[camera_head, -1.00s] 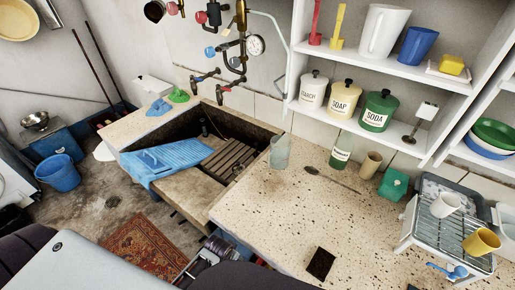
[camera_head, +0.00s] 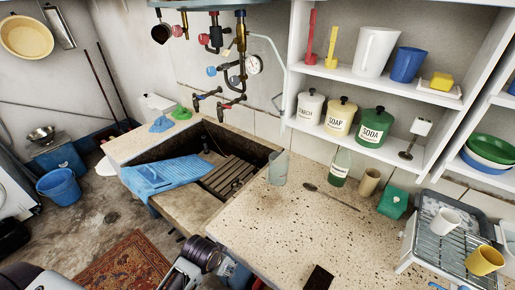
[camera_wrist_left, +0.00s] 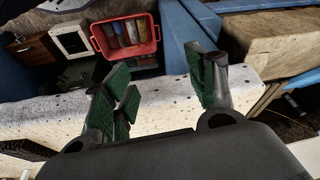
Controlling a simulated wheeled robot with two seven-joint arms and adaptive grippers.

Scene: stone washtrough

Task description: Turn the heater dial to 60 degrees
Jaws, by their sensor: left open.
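The lower edge of a blue-trimmed housing (camera_head: 205,3), likely the heater, shows at the top of the head view. Its front is cut off, and I see no dial that I can be sure is the heater's. Below it hang pipes with red and blue valve knobs and a round white gauge (camera_head: 254,64). My left gripper (camera_wrist_left: 165,95) is open and empty in the left wrist view, its green-padded fingers apart above the speckled counter edge. In the head view my left arm is low at the bottom, far below the pipes. My right gripper is not in view.
A red crate (camera_wrist_left: 125,38) shows below the counter.

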